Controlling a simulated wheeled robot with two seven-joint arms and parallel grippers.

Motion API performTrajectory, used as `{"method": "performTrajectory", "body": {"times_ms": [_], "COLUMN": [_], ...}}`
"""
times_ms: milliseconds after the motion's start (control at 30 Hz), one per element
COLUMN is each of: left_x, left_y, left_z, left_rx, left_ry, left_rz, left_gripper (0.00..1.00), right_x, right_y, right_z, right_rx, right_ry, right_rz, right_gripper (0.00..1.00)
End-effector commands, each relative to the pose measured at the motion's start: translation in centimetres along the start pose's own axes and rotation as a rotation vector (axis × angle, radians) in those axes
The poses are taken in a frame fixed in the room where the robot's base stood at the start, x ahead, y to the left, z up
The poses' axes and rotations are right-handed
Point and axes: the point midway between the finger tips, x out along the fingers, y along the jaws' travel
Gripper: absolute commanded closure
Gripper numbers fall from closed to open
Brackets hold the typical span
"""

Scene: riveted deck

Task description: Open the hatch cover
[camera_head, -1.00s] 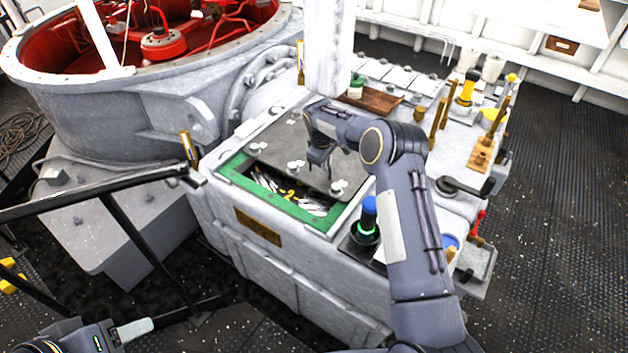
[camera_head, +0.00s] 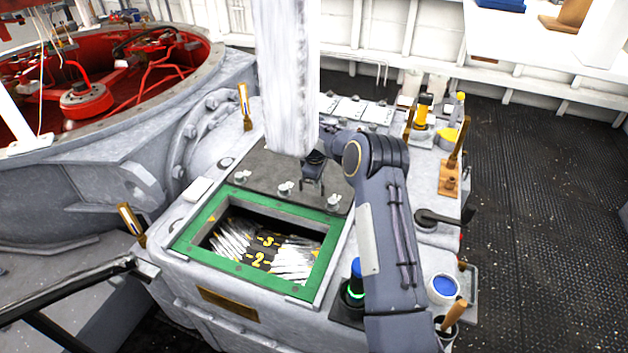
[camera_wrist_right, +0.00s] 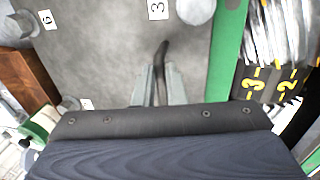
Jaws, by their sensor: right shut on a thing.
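The hatch cover (camera_head: 258,168) is a dark grey plate with bolt heads along its near edge. It lies behind the green-rimmed hatch opening (camera_head: 185,243), which is largely uncovered. Inside the opening are shiny silver strips and a dark panel with yellow numbers (camera_head: 262,250). My right gripper (camera_head: 312,188) is over the cover's right part, pointing down. In the right wrist view its fingers (camera_wrist_right: 158,85) are shut on a thin dark handle (camera_wrist_right: 162,52) standing on the cover. The white post hides part of the cover's far side. My left gripper is out of view.
A blue-topped button with a green ring (camera_head: 354,285) stands right of the opening. Brass-coloured and wooden-handled pieces, such as the peg (camera_head: 458,145), stand at the right. A red-lined round well (camera_head: 95,105) is at the left.

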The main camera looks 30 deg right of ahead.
Motion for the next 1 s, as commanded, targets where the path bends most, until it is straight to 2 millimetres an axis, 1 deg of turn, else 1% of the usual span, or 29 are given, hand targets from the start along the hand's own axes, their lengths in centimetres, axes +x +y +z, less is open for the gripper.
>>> {"method": "performTrajectory", "body": {"times_ms": [167, 200, 333, 367, 667, 767, 1000], "left_x": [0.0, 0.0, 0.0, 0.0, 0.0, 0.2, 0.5], "left_y": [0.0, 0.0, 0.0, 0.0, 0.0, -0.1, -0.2], "left_z": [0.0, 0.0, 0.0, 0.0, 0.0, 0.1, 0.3], "left_rx": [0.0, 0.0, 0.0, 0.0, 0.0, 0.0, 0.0], "left_ry": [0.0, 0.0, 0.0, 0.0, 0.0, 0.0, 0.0], "left_rz": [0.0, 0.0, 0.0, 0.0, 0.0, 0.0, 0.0], "left_gripper": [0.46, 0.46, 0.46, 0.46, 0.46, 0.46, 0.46], "right_x": [0.0, 0.0, 0.0, 0.0, -0.2, -1.3, -5.3], "right_y": [0.1, 0.1, 0.1, 0.1, 0.0, 0.1, 0.0], "right_z": [0.0, 0.0, 0.0, 0.0, -0.1, -0.1, -0.1], "right_rx": [0.002, 0.002, 0.002, 0.002, 0.001, 0.001, 0.001], "right_ry": [0.001, 0.001, 0.001, 0.001, 0.002, 0.004, 0.004], "right_rz": [0.002, 0.002, 0.001, 0.001, 0.001, 0.003, 0.003], "right_gripper": [1.0, 0.87, 0.7, 0.67, 0.67, 0.67, 0.67]}}
